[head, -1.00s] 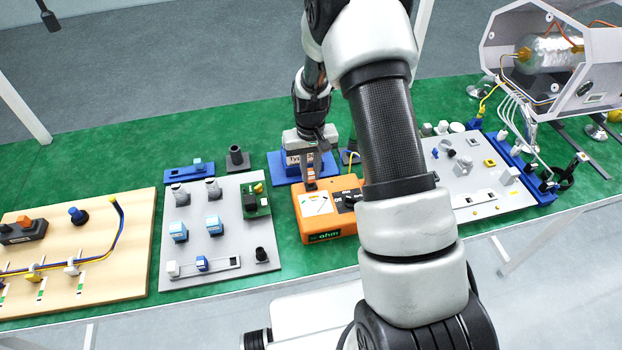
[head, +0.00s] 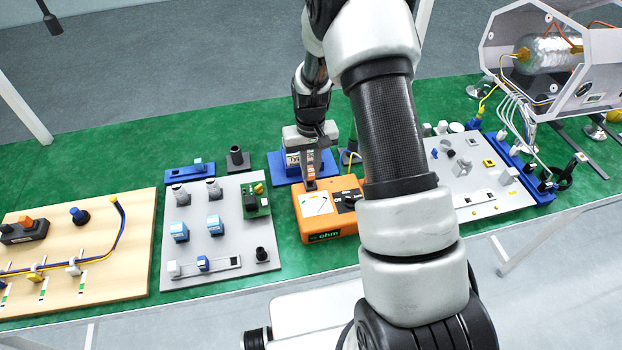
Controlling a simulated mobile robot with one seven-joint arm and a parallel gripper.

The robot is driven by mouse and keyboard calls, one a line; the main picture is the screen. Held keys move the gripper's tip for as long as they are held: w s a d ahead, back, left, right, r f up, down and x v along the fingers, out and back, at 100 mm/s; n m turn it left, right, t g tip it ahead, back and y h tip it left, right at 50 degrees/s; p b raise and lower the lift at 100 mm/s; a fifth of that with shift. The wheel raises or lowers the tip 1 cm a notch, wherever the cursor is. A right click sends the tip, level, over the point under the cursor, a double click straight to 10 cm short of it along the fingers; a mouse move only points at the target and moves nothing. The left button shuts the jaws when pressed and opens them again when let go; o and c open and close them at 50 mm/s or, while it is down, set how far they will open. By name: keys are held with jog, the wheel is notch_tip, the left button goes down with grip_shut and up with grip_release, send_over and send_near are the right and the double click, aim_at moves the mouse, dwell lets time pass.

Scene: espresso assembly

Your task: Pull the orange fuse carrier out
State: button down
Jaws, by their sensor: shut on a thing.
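The orange meter box (head: 330,238), marked "ohm" on its front, sits on the green mat in the middle of the table. My gripper (head: 309,174) points down over the box's back left part. It is shut on the small orange fuse carrier (head: 310,172), of which only a sliver shows between the fingers. A small dark spot on the box top lies just below the fingertips. I cannot tell whether the carrier's lower end is still inside the box.
A blue block on a blue base (head: 285,172) stands right behind the box. A grey board (head: 190,245) with connectors lies to the left, a wooden board (head: 110,270) farther left. My arm hides the area right of the box. Another grey board (head: 475,185) lies beyond.

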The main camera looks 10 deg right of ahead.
jog(key=shift+r+p, duration=0.4)
jog(key=shift+r, duration=0.7)
jog(key=shift+r, duration=0.1)
jog(key=shift+r+p, duration=0.75)
jog(key=shift+r, duration=0.65)
